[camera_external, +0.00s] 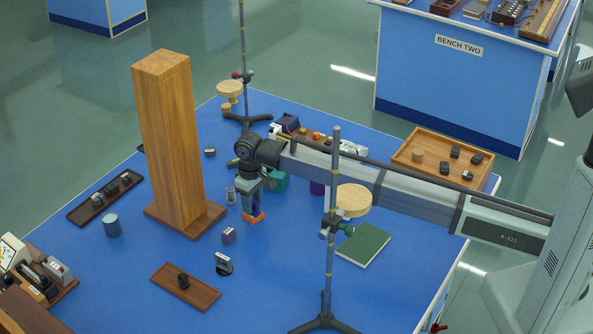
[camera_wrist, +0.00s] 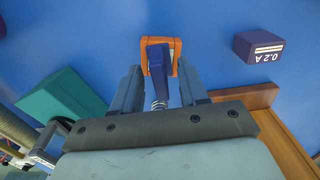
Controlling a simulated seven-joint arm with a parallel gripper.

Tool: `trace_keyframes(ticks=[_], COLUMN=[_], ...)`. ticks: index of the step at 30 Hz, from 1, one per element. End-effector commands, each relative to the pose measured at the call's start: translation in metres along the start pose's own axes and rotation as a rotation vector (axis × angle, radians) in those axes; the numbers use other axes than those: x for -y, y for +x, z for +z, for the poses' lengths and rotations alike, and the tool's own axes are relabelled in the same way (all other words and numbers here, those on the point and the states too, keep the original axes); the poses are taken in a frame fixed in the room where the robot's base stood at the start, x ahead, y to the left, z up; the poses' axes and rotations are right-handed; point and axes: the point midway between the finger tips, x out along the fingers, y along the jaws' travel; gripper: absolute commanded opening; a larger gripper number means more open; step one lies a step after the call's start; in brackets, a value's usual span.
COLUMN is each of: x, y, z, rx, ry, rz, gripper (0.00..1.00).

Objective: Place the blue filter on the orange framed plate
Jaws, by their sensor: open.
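An orange-framed piece (camera_external: 253,217) lies on the blue bench directly below my gripper (camera_external: 248,206). In the wrist view the orange frame (camera_wrist: 176,45) shows just beyond the fingertips. A dark blue piece (camera_wrist: 157,60), which looks like the blue filter, stands over the frame, with a silver coiled part at its near end. My gripper (camera_wrist: 158,72) is open, with one finger on each side of the blue piece and visible gaps. I cannot tell whether the blue piece rests on the frame or is fixed to it.
A tall wooden column (camera_external: 168,140) on a wide base stands close to the left. A purple block (camera_external: 229,236) marked 0.2 A and a green block (camera_external: 279,182) are nearby. A metal stand (camera_external: 331,260) rises in front. A wooden tray (camera_external: 440,172) sits at the right.

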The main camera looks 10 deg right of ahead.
Motion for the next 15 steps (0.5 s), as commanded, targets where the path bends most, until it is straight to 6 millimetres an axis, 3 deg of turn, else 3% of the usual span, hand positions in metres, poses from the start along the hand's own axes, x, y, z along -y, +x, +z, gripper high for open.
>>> trace_keyframes(ticks=[8, 15], x=[0.000, 0.000], y=[-0.005, -0.039], z=[0.000, -0.001], rx=[-0.001, -0.002], ry=[0.000, 0.000], rz=[0.000, 0.000], gripper=[0.43, 0.43])
